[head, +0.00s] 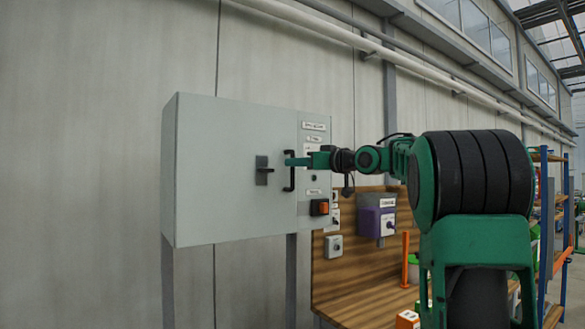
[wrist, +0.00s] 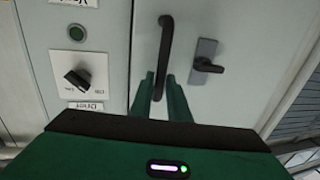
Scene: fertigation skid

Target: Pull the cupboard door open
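The cupboard (head: 235,215) is a pale grey cabinet on legs against the wall; its door appears closed. The door's upright black bar handle (head: 289,180) also shows in the wrist view (wrist: 166,45). Beside it is a dark latch lever on a grey plate (head: 263,163), seen in the wrist view (wrist: 206,66) to the right of the handle. My gripper (head: 291,161) is at the handle; in the wrist view its green fingers (wrist: 160,86) lie close on either side of the bar's lower part and look shut on it. The contact itself is partly hidden.
Right of the door is a fixed panel with a green button (wrist: 76,33) and a black rotary switch (wrist: 78,79). A wooden bench (head: 365,300) with a purple box (head: 370,222) and an orange post (head: 405,260) stands to the right. The wall left of the cupboard is clear.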

